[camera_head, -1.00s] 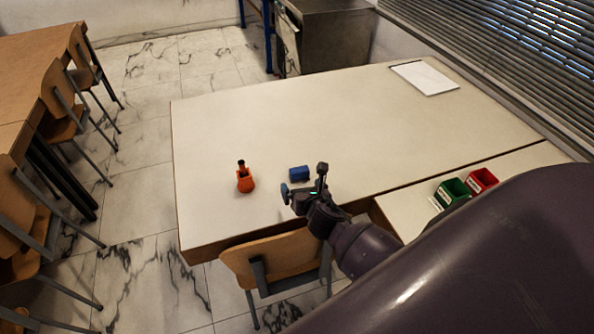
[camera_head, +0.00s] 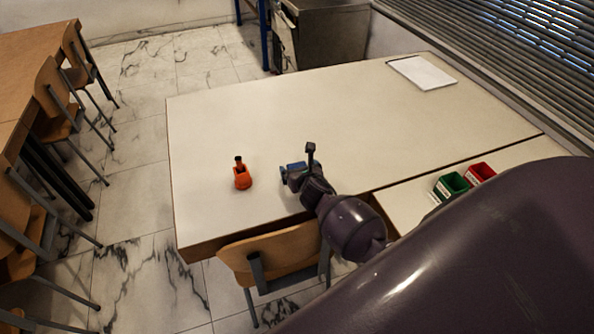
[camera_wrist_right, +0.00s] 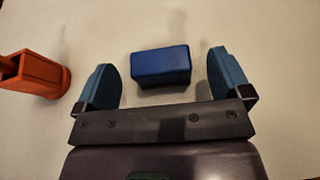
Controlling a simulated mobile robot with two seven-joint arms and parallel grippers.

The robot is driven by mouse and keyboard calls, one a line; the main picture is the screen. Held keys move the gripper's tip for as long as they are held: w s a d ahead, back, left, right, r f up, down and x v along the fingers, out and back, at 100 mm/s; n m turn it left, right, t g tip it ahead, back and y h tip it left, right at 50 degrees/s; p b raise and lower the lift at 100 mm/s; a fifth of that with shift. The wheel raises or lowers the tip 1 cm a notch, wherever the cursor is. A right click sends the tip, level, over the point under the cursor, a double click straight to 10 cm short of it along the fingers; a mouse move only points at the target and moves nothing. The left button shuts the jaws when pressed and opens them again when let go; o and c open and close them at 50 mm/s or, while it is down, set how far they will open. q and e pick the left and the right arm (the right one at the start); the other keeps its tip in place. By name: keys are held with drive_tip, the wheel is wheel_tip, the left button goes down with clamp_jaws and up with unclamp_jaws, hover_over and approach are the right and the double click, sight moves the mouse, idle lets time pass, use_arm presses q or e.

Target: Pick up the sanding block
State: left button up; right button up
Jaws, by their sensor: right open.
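The sanding block looks to be the small blue block, which lies on the white table (camera_head: 350,120). In the right wrist view the blue block (camera_wrist_right: 160,65) sits between and slightly beyond the two blue fingertips. In the head view the blue block (camera_head: 296,166) is partly hidden by my right gripper (camera_head: 289,174). My right gripper, seen also in the right wrist view (camera_wrist_right: 168,82), is open and empty, with clear gaps on both sides of the block. My left gripper is not in view.
An orange holder (camera_head: 242,178) with a dark top stands left of the block, and shows in the wrist view (camera_wrist_right: 35,75). Green (camera_head: 452,186) and red (camera_head: 481,173) bins sit at the right. A chair (camera_head: 270,252) stands at the near edge.

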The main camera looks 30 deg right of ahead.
drive_tip(key=shift+b+x, duration=0.3)
drive_tip(key=shift+x, duration=1.2)
drive_tip(key=c, duration=1)
wheel_tip(320, 180, up, 10)
drive_tip(key=p, duration=0.3)
drive_tip(key=shift+d+r+p, duration=0.1)
drive_tip(key=shift+r+p, duration=0.1)
drive_tip(key=shift+p, duration=0.2)
wheel_tip(320, 180, up, 8)
drive_tip(key=p, duration=0.1)
hover_over(297, 164)
drive_tip(key=shift+r, duration=0.85)
drive_tip(key=shift+f, duration=0.15)
